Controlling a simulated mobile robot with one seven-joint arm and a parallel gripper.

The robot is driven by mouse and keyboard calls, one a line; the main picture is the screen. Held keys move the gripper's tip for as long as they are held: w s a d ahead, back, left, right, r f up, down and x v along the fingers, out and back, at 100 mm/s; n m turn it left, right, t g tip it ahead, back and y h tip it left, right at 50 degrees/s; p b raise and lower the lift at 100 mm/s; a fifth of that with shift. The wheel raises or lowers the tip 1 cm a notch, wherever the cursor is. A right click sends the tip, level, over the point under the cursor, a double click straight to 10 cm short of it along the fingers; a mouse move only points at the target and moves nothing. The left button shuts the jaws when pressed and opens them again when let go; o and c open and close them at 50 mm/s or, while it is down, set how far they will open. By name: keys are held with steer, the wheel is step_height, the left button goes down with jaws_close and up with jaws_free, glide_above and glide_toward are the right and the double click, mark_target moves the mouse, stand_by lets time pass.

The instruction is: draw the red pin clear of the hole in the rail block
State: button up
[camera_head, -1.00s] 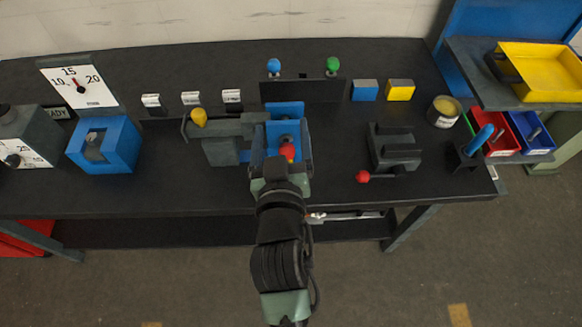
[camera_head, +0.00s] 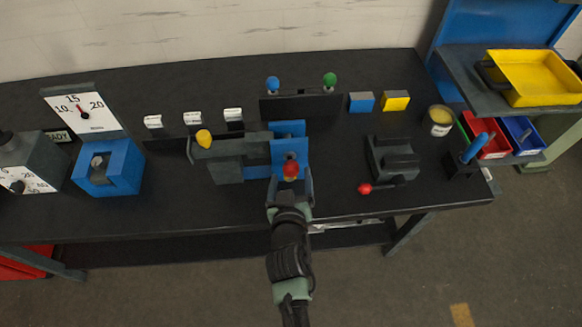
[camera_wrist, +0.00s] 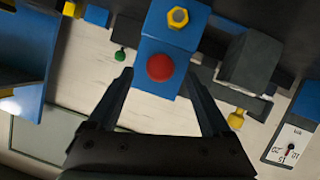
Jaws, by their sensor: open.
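The red pin shows as a round red head (camera_wrist: 160,67) on the face of a blue block (camera_wrist: 152,48) in the wrist view. In the head view the red head (camera_head: 290,170) is in front of the upright blue block (camera_head: 289,130), which I take to be the rail block. The hole and the pin's shank are hidden behind the head. My gripper (camera_wrist: 160,76) is open, one finger to each side of the red head, with visible gaps. In the head view my gripper (camera_head: 291,187) is at the near side of the head. I cannot tell how deep the fingers reach.
A yellow nut (camera_wrist: 178,17) is on the blue block near the head. A grey block with a yellow knob (camera_head: 204,138) adjoins it on the left. A dark fixture with a red-knobbed lever (camera_head: 365,188) stands to the right. The bench front edge is close to my arm.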

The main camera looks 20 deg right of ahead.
mark_target(291, 174)
steer(key=shift+x, duration=1.9)
jaws_close()
